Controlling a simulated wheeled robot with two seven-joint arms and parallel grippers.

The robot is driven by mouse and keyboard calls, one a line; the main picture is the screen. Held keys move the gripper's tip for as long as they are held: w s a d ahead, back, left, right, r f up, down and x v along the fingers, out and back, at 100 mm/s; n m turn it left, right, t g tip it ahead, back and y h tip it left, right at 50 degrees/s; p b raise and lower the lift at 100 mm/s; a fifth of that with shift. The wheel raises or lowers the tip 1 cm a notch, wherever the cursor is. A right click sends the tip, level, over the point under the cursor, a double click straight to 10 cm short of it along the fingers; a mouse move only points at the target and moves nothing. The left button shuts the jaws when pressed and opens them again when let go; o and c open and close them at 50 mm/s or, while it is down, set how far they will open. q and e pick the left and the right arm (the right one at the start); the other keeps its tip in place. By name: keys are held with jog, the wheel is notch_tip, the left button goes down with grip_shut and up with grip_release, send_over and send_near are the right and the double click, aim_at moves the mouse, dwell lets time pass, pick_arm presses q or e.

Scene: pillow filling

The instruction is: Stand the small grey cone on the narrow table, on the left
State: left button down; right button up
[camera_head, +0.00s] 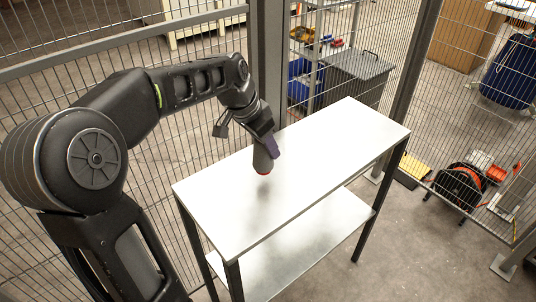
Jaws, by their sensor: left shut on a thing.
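The narrow table (330,150) has a bare white top on dark legs and a lower white shelf. My left gripper (267,148) is over the left half of the tabletop. It is shut on the small grey cone (262,160), which shows a reddish tip at its lower end. The cone hangs tilted slightly, close over the tabletop with a faint shadow below; whether it touches the surface I cannot tell. The gripper hides part of the cone. My right gripper is not in view.
A wire mesh fence with a grey post (268,60) stands right behind the table. Blue bins, a dark grey box (356,75) and an orange-black reel (459,186) lie beyond the fence. The rest of the tabletop is clear.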

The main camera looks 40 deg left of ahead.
aim_at(266, 156)
pick_arm(q)
jog(key=shift+f, duration=1.8)
jog(key=shift+f, duration=0.2)
jog(key=c, duration=0.9)
grip_release()
jog(key=shift+o, duration=0.2)
jog(key=v, duration=1.2)
jog(key=shift+r, duration=0.2)
